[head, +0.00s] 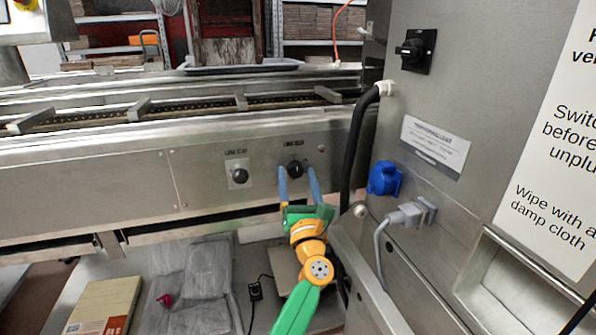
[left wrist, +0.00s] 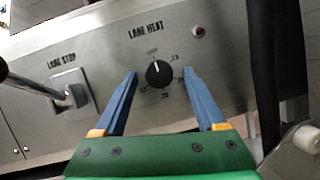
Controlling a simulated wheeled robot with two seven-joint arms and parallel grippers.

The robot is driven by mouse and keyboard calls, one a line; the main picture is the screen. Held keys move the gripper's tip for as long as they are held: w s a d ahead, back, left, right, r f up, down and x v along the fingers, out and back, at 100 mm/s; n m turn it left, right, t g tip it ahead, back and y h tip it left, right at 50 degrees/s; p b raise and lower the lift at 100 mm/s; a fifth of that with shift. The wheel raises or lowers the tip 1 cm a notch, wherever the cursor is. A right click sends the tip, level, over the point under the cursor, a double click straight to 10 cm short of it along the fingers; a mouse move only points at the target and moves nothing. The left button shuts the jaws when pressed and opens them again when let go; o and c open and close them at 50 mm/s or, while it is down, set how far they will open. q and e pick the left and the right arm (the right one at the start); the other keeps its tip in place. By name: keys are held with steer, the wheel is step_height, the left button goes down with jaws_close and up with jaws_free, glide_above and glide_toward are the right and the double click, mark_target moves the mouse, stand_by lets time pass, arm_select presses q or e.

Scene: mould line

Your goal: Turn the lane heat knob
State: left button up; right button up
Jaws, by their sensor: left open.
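The lane heat knob (head: 295,168) is a round black knob on the steel front panel of the conveyor. In the left wrist view the knob (left wrist: 158,74) shows a white pointer line aimed roughly upward, under the label LANE HEAT, with scale marks around it. My left gripper (head: 298,170) is open, with one blue finger on each side of the knob. In the left wrist view the fingers (left wrist: 158,74) are spread wide, with a gap to the knob on both sides. I cannot tell how far the fingertips are from the panel. My right gripper is not in view.
The lane stop control (left wrist: 70,96) sits left of the knob. A small round indicator (head: 321,149) is at its upper right. A black hose (head: 354,150) and a steel cabinet (head: 440,90) with a black rotary switch (head: 413,50) and blue socket (head: 384,178) stand to the right.

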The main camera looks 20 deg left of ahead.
arm_select(q)
steer(key=shift+s+d+r, duration=0.1)
steer(key=shift+s+r, duration=0.05)
steer(key=shift+s, duration=0.1)
steer(key=shift+c, duration=0.4)
steer(key=shift+s, duration=0.15)
steer(key=c, duration=0.3)
jaws_close()
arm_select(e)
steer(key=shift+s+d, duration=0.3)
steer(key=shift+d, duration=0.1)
